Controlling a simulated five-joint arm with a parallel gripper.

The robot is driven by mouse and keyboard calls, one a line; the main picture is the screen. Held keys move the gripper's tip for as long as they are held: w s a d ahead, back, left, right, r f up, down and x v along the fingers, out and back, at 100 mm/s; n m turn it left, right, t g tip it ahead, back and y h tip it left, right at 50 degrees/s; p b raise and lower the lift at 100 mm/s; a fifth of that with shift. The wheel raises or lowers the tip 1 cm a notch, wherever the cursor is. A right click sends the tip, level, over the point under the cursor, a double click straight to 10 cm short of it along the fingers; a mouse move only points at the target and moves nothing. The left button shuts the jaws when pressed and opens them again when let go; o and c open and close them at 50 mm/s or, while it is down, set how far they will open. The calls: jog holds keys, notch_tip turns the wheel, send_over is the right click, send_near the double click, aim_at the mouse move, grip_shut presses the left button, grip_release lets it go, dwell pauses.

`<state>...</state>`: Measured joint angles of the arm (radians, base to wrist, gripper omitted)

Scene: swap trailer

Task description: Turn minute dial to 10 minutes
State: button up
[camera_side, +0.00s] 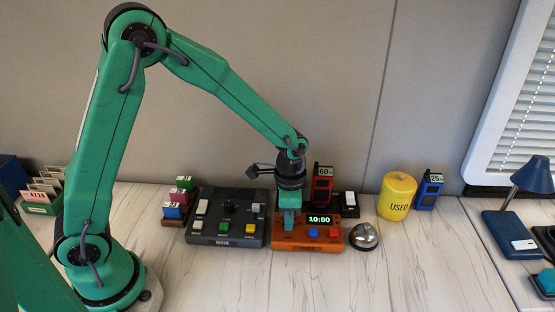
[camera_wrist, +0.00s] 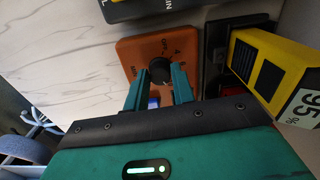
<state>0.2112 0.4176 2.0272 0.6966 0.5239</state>
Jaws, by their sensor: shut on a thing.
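The orange timer box (camera_side: 308,245) stands on the counter, its green display (camera_side: 319,219) reading 10:00. Blue and red buttons sit along its front. My gripper (camera_side: 289,221) points down over the left part of the box and hides the dial in the side view. In the wrist view the black minute dial (camera_wrist: 160,72) on the orange face (camera_wrist: 130,50) sits between the tips of my gripper (camera_wrist: 158,85), which is shut on it. Lettering around the dial is only partly readable.
A dark control box (camera_side: 222,240) stands close on the left. A silver bell (camera_side: 364,237) sits at the right. Behind are a red device marked 60 (camera_side: 322,190), a yellow canister (camera_side: 396,197) and a blue device (camera_side: 428,192). The counter in front is clear.

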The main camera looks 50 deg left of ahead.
jog(key=shift+m, duration=0.3)
jog(key=o, duration=1)
jog(key=shift+r, duration=0.1)
jog(key=shift+r, duration=3.8)
jog(key=shift+r, duration=0.15)
